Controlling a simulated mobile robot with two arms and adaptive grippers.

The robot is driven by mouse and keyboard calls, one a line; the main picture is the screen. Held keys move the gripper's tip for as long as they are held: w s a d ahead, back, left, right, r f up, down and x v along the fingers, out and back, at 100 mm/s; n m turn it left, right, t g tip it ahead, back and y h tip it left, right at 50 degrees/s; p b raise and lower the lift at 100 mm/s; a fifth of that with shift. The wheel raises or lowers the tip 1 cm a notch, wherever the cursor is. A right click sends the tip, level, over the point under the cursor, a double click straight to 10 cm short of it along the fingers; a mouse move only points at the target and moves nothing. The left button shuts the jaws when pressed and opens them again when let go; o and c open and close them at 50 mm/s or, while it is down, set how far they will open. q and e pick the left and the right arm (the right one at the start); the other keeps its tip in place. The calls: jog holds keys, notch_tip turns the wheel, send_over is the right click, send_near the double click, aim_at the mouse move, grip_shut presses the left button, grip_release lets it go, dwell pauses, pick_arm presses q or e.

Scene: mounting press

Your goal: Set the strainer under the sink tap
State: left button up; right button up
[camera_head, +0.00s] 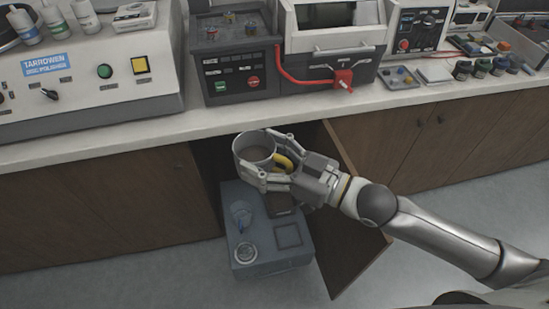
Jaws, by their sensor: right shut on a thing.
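My right gripper (268,165) is shut on a round, open-topped grey vessel with a yellow handle, which I take to be the strainer (250,157). Any mesh in it is too small to make out. It is held roughly upright in front of the open cabinet, just below the counter's front edge in the picture, with a grey box below it. The fingers and palm hide part of its right side and handle. No sink or tap can be made out in this view. My left gripper is not in view.
The grey box (262,265) carries a clear cup (241,212) and a round jar (246,252). An open wooden door (352,240) stands right of it. Machines, including a polisher (90,75) and a grey press-like unit (236,68), fill the counter (215,121). Floor is clear at left.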

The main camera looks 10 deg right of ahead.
aim_at(236, 148)
jog(key=shift+w+a+r+n+g+y, duration=0.15)
jog(key=shift+w+a+n+g+y, duration=0.1)
jog(key=shift+a+n+g+y, duration=0.25)
jog(key=shift+w+a+r+n+g+y, duration=0.2)
jog(key=shift+w+a+n+g, duration=0.1)
jog(key=shift+a+g, duration=0.3)
jog(key=shift+w+a+r+n+g+y, duration=0.15)
jog(key=shift+w+a+n+g+y, duration=0.2)
jog(key=shift+a+g, duration=0.2)
